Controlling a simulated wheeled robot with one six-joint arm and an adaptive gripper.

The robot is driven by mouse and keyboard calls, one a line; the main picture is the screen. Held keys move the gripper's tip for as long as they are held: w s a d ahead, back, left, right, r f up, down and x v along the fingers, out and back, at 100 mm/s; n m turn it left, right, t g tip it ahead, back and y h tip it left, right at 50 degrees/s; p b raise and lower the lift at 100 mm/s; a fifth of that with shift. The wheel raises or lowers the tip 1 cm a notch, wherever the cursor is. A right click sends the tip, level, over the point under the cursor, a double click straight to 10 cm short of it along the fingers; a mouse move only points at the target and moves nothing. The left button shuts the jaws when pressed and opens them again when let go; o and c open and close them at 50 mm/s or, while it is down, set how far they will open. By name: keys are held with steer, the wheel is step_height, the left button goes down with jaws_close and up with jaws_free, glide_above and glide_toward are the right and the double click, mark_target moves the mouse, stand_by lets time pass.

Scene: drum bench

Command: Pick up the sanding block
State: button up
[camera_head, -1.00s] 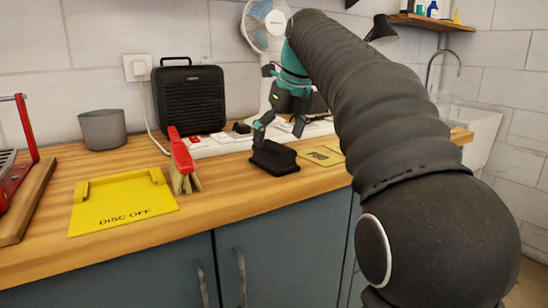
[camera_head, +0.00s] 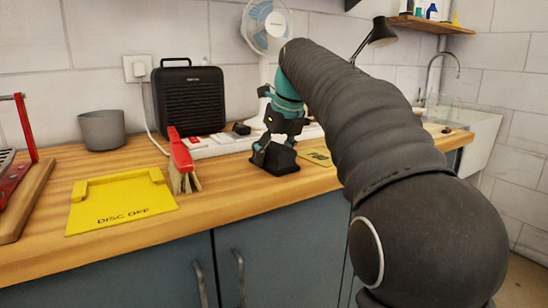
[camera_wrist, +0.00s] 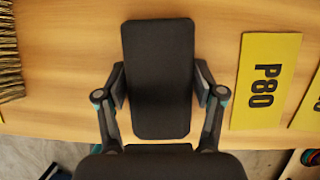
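The sanding block, a black rounded block (camera_head: 283,164), stands on the wooden bench top near its front edge. In the wrist view the block (camera_wrist: 158,75) fills the middle, long side running away from me. My gripper (camera_wrist: 159,87) is down over it, one finger on each long side. The pads lie very close to the block's sides; I cannot see firm contact. In the head view my gripper (camera_head: 273,148) is low at the block, and my arm hides part of the bench beyond.
A brush with a red handle (camera_head: 180,150) lies left of the block, beside a yellow DISC OFF tray (camera_head: 120,203). A yellow P80 sheet (camera_wrist: 266,82) lies close on the right. A white power strip (camera_head: 212,144) runs behind. A grey cup (camera_head: 102,130) stands at left.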

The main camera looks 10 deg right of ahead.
steer(key=c, duration=0.5)
